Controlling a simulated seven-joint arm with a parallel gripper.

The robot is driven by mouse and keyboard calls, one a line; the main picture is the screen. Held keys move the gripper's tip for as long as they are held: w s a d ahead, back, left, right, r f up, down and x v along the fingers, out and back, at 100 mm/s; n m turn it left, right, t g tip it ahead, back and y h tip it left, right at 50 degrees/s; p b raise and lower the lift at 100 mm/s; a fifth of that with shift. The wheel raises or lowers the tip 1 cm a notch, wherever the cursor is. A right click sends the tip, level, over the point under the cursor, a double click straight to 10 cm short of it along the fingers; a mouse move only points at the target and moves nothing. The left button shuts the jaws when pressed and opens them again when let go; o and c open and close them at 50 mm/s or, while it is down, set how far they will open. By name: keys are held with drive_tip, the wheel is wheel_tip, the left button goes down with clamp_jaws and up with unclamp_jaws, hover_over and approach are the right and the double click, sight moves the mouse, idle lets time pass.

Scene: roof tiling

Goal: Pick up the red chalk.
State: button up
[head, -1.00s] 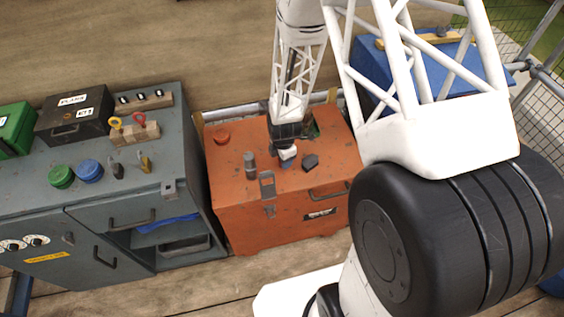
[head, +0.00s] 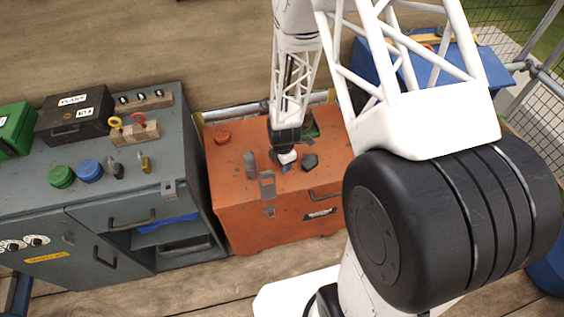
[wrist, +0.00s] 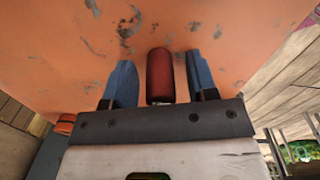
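The red chalk, a short dark-red cylinder (wrist: 160,75), shows in the wrist view against the orange chest top. My gripper (wrist: 161,82) has its two blue fingers apart, one on each side of the chalk. A gap shows between the chalk and each finger, so it is not gripped. In the head view my gripper (head: 287,167) is low over the middle of the orange chest (head: 235,195). The chalk cannot be made out there, hidden by my gripper.
A red disc (head: 222,137) sits at the back left. A grey cabinet (head: 110,195) with several items stands left; a blue box (head: 480,68) is at right.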

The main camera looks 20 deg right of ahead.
drive_tip(key=c, duration=0.8)
drive_tip(key=shift+c, duration=0.2)
drive_tip(key=shift+r, duration=1.05)
drive_tip(key=shift+s+r, duration=0.3)
drive_tip(key=shift+r, duration=0.45)
drive_tip(key=s+r, duration=0.1)
drive_tip(key=s, duration=1.4)
drive_tip(key=shift+s+d+r, duration=0.2)
